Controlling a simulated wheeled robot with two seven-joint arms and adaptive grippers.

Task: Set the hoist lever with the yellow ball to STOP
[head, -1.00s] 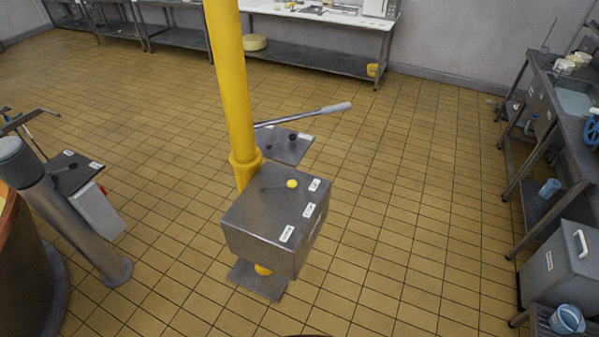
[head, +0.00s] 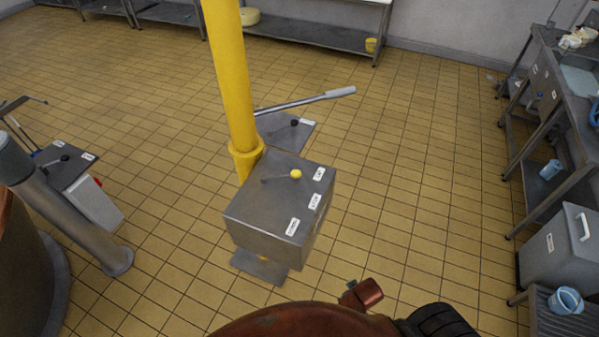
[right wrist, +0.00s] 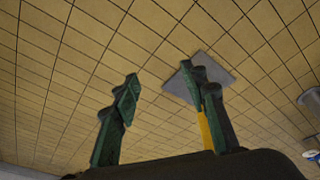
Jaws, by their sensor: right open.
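The hoist lever with the yellow ball (head: 296,174) lies across the top of a grey metal box (head: 262,205) on the yellow post (head: 232,80). Its ball points toward the uppermost of three white labels (head: 318,174); the label text is too small to read. My right gripper (right wrist: 165,95) is open and empty in the right wrist view, with floor tiles, a grey plate and a bit of yellow post beyond its fingers. In the head view no gripper fingers show. My left gripper is not in view.
Steel benches (head: 560,120) line the right. Floor right of the box is clear.

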